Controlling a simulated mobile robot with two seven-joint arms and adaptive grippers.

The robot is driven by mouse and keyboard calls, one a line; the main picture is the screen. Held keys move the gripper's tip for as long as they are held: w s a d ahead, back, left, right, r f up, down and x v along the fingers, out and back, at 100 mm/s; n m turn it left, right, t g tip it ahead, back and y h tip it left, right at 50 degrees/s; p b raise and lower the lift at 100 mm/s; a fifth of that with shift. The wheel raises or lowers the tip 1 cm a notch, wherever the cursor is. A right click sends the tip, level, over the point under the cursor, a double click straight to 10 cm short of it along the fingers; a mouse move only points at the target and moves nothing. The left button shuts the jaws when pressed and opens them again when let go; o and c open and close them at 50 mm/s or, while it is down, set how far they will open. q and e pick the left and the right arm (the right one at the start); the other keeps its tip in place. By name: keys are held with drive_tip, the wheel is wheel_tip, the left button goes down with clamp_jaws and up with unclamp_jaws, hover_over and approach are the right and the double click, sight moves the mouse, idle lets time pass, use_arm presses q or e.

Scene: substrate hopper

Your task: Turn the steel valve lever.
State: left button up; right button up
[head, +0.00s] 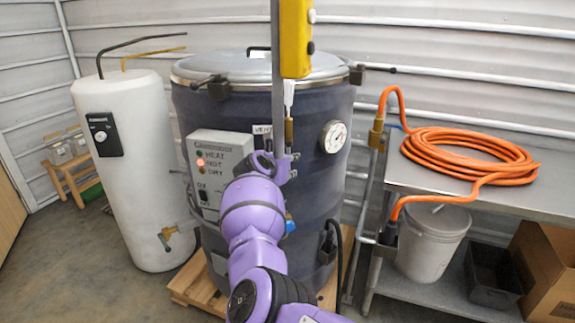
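The tall dark drum (310,190) with a steel lid stands in the middle. A brass fitting (289,130) shows on its front, right of the VENT label (262,129). A brass tap (176,231) with a small grey handle (164,243) sticks out low on the left. I cannot tell which part is the steel valve lever; it may be hidden behind my arm. My purple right arm rises from the bottom, and its gripper (274,163) is in front of the drum, just below the brass fitting. Its fingers are unclear, as is any contact. My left gripper is not in view.
A yellow pendant (296,40) and a grey upright bar (275,80) are above my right gripper. A control box (215,165) and gauge (333,136) are on the drum. A white tank (130,190) stands left; a steel bench (480,197) with orange hose (460,150) stands right.

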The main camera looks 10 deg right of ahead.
drive_tip(key=shift+d, duration=0.1)
drive_tip(key=shift+s, duration=0.1)
drive_tip(key=s+a+r, duration=0.1)
drive_tip(key=s+a, duration=0.7)
drive_tip(key=s, duration=0.4)
drive_tip(key=shift+s+a+r, duration=0.1)
drive_tip(key=shift+a, duration=0.05)
idle(1.1)
